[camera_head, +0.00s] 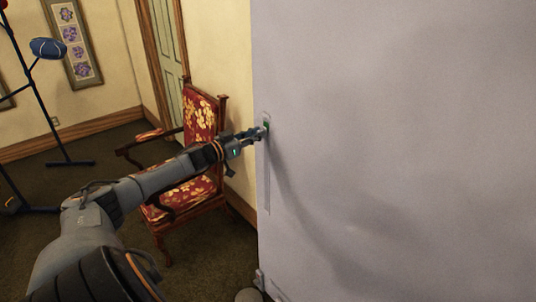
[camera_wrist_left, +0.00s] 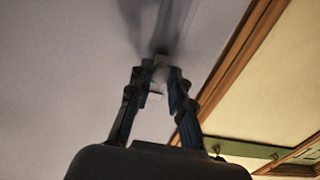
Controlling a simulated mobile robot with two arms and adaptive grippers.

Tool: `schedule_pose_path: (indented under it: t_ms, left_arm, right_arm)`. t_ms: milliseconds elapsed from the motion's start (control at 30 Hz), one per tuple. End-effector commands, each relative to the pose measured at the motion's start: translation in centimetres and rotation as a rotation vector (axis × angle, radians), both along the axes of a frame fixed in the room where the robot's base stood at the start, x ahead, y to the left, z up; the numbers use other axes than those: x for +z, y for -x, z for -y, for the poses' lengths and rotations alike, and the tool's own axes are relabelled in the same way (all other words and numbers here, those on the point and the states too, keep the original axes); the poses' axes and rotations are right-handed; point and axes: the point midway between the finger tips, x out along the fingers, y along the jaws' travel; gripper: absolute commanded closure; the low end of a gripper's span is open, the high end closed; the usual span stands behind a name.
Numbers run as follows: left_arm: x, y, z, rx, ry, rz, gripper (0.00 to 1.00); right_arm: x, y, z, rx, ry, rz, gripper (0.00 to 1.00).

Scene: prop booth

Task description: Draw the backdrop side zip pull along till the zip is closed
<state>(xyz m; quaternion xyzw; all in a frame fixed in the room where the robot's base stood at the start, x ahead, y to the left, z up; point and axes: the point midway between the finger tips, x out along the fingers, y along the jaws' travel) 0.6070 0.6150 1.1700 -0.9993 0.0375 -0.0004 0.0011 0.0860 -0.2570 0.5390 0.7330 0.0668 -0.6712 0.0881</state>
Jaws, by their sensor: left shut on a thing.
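The backdrop (camera_head: 400,150) is a large pale grey panel filling the right of the head view. A narrow vertical zip track (camera_head: 267,190) runs along its left edge. My left gripper (camera_head: 264,131) is at the upper part of this track, shut on the zip pull, which is mostly hidden by the fingers in the head view. In the left wrist view the fingers close around the pale zip pull (camera_wrist_left: 161,72), against the grey backdrop (camera_wrist_left: 60,70). My right gripper is not in view.
A red floral armchair (camera_head: 200,115) stands behind my left arm. A dark stand with a blue cap (camera_head: 48,48) is at the far left. A door (camera_head: 168,50) and a framed picture (camera_head: 75,40) are on the wall behind.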

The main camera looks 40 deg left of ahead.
Motion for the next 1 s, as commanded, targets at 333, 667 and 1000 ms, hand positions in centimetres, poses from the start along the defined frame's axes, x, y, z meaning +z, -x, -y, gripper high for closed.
schedule_pose_path:
  t_ms: [333, 667, 1000]
  left_arm:
    - [3.1, 0.0, -0.8, -0.006, 0.002, 0.001, 1.0]
    - [3.0, 0.0, -0.9, -0.005, 0.002, 0.001, 1.0]
    - [3.0, 0.0, -0.9, -0.004, 0.001, -0.001, 0.58]
  right_arm:
    - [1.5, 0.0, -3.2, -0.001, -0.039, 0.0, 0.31]
    - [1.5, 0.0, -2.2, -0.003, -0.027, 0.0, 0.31]
    - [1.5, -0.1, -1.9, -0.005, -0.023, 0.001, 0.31]
